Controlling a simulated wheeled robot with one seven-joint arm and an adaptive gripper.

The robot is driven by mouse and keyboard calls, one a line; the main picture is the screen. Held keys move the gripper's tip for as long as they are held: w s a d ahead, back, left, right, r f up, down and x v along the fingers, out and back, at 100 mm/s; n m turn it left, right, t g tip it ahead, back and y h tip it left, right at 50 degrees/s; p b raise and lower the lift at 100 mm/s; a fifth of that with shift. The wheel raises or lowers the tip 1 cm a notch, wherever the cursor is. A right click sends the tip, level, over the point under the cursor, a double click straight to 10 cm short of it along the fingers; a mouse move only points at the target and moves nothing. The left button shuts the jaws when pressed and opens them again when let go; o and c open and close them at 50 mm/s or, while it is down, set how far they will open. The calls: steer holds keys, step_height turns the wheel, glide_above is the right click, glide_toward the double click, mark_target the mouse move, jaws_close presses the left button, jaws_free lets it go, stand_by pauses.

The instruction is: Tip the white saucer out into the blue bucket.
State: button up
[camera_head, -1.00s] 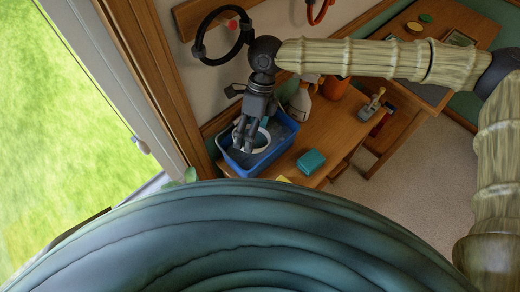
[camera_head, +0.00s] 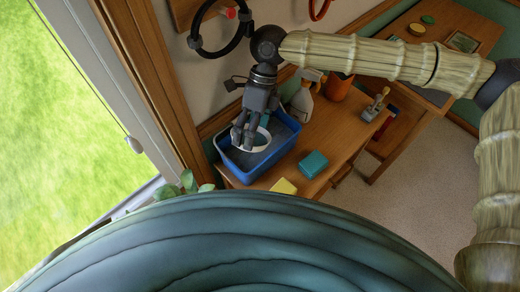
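The blue bucket (camera_head: 247,176) stands on the wooden bench by the window, its inside greyish. The white saucer (camera_head: 264,137) shows as a pale ring within the bucket's outline. My gripper (camera_head: 242,147) points down over the left part of the bucket, with its dark fingers at the saucer's left edge. The fingers cover that part of the rim, so I cannot tell whether they are closed on it. I cannot make out the saucer's exact tilt or whether anything lies on it.
A teal block (camera_head: 313,164) and a yellow block (camera_head: 284,187) lie right of the bucket. A spray bottle (camera_head: 304,98) and an orange container (camera_head: 337,88) stand behind. A green plant (camera_head: 188,184) is at the front left. My arm spans the top.

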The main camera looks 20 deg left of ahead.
steer(key=shift+f+b, duration=0.15)
steer(key=shift+b, duration=0.75)
steer(key=shift+g+b, duration=0.4)
steer(key=shift+b, duration=0.55)
steer(key=shift+d+r, duration=0.1)
steer(key=shift+r, duration=0.2)
steer(key=shift+w+f+g+b, duration=0.15)
steer(key=shift+g+b, duration=0.15)
steer(key=shift+b, duration=0.95)
steer(key=shift+r+b, duration=0.25)
steer(key=shift+b, duration=0.05)
steer(key=shift+f+b, duration=0.1)
steer(key=shift+b, duration=0.2)
steer(key=shift+s+f+t+b, duration=0.2)
steer(key=shift+f+t+b, duration=0.1)
steer(key=shift+t+b, duration=0.5)
steer(key=shift+s+f+t+b, duration=0.2)
steer(key=shift+f+t+b, duration=0.05)
steer(key=shift+t+b, duration=0.5)
steer(key=shift+s+f+t+h+b, duration=0.2)
steer(key=shift+f+t+b, duration=0.2)
steer(key=shift+t+b, duration=0.4)
steer(key=shift+s+f+t+h+b, duration=0.15)
steer(key=shift+f+t+b, duration=0.3)
steer(key=shift+t, duration=0.5)
